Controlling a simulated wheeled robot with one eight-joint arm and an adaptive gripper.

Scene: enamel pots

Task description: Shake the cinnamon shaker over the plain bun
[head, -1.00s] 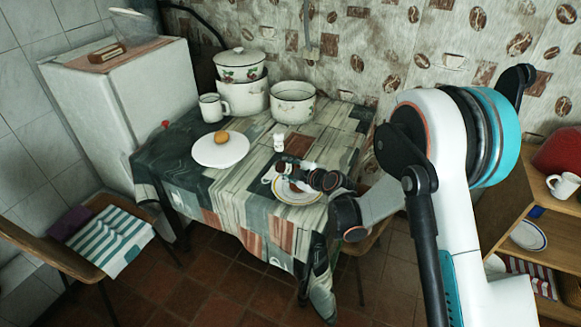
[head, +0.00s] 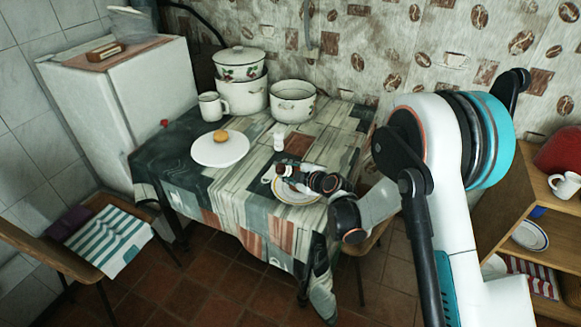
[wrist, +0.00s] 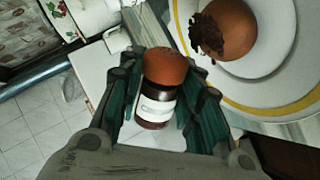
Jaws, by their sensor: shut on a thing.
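My gripper (wrist: 158,105) is shut on the cinnamon shaker (wrist: 155,107), a dark jar with a brown cap and a white label marked with a "C". In the head view the shaker (head: 281,170) is small beside my gripper, above the table's near right part; its tilt is hard to tell. In the wrist view a bun (wrist: 232,30) with a dark brown patch sits on a yellow-ringed plate (wrist: 270,102), to the right of the shaker. In the head view this plate (head: 300,199) lies under my gripper. Another bun (head: 221,136) sits on a white plate (head: 205,154) farther left and looks bare.
A small white container (head: 278,142) stands just behind my gripper. A white mug (head: 212,106), an open pot (head: 292,103) and stacked enamel pots (head: 241,93) stand at the back. The cloth-covered table (head: 190,185) has free room front left.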

